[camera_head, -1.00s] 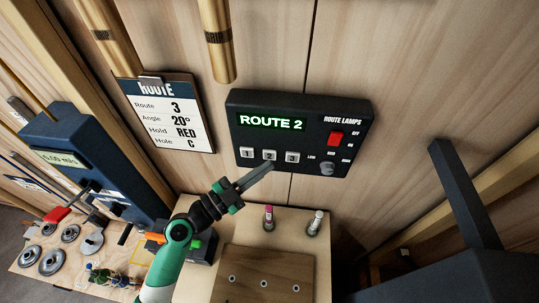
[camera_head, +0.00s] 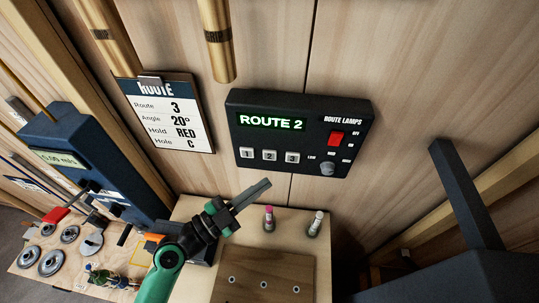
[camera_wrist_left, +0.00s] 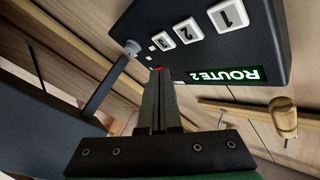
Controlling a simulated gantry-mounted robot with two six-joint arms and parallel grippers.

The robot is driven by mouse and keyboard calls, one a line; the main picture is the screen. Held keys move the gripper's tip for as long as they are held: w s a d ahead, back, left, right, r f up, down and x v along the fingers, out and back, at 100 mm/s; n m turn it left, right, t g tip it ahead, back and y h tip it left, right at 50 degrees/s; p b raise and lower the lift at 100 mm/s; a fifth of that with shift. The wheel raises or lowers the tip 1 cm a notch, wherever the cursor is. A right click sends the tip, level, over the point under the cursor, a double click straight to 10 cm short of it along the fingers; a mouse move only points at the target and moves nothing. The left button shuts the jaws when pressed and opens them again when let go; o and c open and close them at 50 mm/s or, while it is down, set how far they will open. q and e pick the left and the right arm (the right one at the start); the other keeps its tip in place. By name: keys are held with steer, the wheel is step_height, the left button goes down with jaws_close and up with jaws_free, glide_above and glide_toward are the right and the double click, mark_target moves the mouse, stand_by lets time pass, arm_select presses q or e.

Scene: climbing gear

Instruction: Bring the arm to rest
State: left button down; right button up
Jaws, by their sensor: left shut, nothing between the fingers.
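My left gripper (camera_head: 266,186) is shut and empty, in front of and below the black route lamps panel (camera_head: 290,169). A gap shows between its fingertips and the panel's numbered buttons (camera_head: 269,155). The panel's green display (camera_head: 272,122) reads ROUTE 2, and a red switch (camera_head: 336,138) and a knob (camera_head: 328,168) sit at its right. In the left wrist view my shut fingers (camera_wrist_left: 160,75) point up toward the panel (camera_wrist_left: 225,55), which appears upside down there. My right gripper is not in view.
A route card (camera_head: 168,112) hangs left of the panel. A bench with a brown board (camera_head: 262,262) and two small upright markers, one pink-capped (camera_head: 268,219) and one white (camera_head: 315,224), lies below. A blue device (camera_head: 97,165) stands at left, a dark post (camera_head: 465,195) at right.

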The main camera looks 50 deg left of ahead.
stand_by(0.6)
arm_select(q)
steer(key=w+d+r+m+t+h, duration=0.1)
steer(key=d+r+m+h, duration=0.25)
steer(key=r, duration=0.65)
steer(key=w+d+r+m+t+h, duration=0.1)
steer(key=d+r+m+h, duration=0.2)
steer(key=r, duration=0.8)
steer(key=w+d+r+m+t+h, duration=0.1)
steer(key=d+r+m+t+h, duration=0.3)
steer(key=r, duration=0.6)
steer(key=s+a+r+n+t+y+p, duration=0.1)
steer(key=r+n+y+p, duration=0.4)
steer(key=r+n, duration=0.4)
steer(key=s+a+r+n+y+p, duration=0.1)
steer(key=r+n+y+p, duration=0.4)
steer(key=r, duration=0.9)
steer(key=a+n+p, duration=0.1)
steer(key=n+p, duration=0.2)
steer(key=n, duration=0.1)
steer(key=shift+s+r+t, duration=0.4)
